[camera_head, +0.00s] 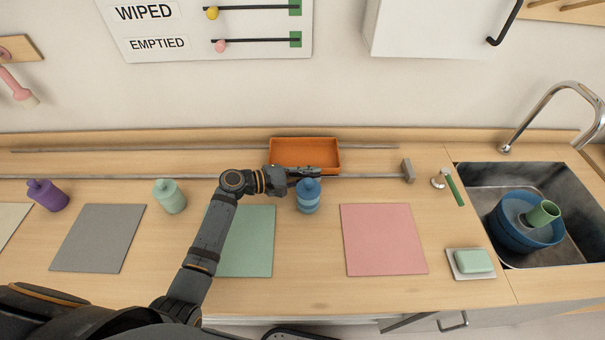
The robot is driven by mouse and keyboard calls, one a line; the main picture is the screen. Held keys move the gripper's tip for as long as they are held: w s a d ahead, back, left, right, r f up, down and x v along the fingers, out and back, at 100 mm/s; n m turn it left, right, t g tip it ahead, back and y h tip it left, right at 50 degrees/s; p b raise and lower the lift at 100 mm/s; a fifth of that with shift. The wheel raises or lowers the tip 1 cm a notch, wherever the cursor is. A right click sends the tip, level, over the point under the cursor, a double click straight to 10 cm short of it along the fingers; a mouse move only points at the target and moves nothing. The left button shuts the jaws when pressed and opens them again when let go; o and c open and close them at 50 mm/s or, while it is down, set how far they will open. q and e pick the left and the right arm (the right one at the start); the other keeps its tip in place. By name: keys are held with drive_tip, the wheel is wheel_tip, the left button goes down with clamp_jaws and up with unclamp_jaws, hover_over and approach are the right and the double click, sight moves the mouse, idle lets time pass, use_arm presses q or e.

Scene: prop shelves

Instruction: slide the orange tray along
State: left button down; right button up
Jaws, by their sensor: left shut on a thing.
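The orange tray (306,152) is a shallow rectangular box at the back of the wooden counter, between two long rails. My left gripper (305,173) reaches in from the left and is shut on the tray's front wall, near its middle. The fingertips are small and partly overlap the tray's front edge. A blue striped bottle (308,198) stands upright just in front of the gripper. My right gripper is not in view.
The front rail (370,176) ends at a grey block (408,170) on the right. Green (169,196) and purple (47,195) bottles stand left. Grey (98,238), green (250,242) and pink (383,240) mats lie in front.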

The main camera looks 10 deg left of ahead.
use_arm(q)
drive_tip(key=shift+w+d, duration=0.15)
drive_tip(key=shift+d, duration=0.45)
drive_tip(key=shift+w+d, duration=0.15)
drive_tip(key=shift+d, duration=0.45)
drive_tip(key=shift+a, duration=0.1)
drive_tip(key=c, duration=1.4)
unclamp_jaws()
drive_tip(key=shift+a, duration=0.1)
